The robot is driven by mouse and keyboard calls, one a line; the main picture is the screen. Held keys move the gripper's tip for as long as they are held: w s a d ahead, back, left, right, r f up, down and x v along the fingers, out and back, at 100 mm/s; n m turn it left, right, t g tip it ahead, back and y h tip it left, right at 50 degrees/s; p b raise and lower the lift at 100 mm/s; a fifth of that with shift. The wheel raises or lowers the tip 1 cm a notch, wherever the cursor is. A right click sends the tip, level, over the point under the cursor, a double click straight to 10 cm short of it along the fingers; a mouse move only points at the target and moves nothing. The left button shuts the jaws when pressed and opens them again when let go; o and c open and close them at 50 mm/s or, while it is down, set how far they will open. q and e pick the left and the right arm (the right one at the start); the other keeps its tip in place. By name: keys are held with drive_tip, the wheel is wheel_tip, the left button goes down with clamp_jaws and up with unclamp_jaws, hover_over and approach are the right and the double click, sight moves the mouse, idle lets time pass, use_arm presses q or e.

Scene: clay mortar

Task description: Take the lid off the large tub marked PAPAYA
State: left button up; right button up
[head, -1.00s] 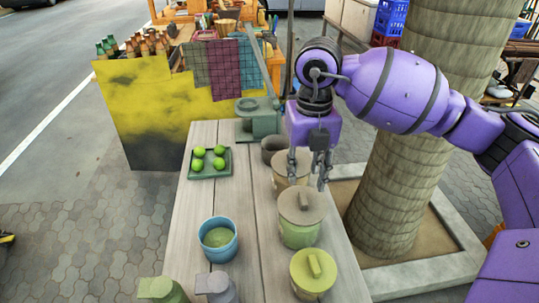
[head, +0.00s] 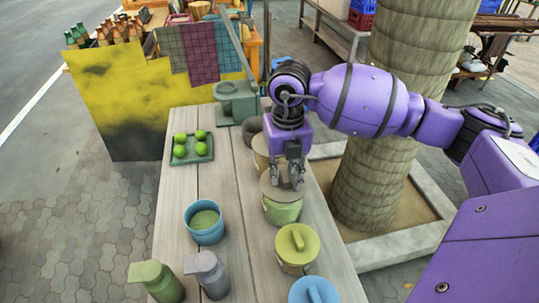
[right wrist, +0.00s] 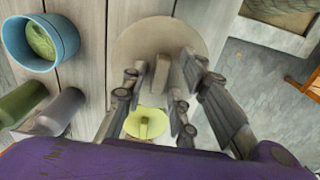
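A green tub (head: 282,213) with a wide tan lid (head: 270,196) stands on the right side of the wooden table; no PAPAYA marking is legible on any tub. My right gripper (head: 287,184) points down over this lid. In the right wrist view its fingers (right wrist: 163,68) are spread, one set on each side of the upright lid handle (right wrist: 160,75), with gaps visible. The tan lid (right wrist: 140,45) sits flat below them. In the head view the fingers hide the handle. My left gripper is not in view.
A yellow-lidded tub (head: 296,248) and a blue lid (head: 313,291) stand nearer; a tan tub (head: 262,152) stands behind. A blue bucket (head: 204,224), grey jar (head: 209,272) and green jar (head: 157,281) are left. Green fruits lie on a tray (head: 191,160). A trunk (head: 385,150) rises at right.

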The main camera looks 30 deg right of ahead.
clamp_jaws()
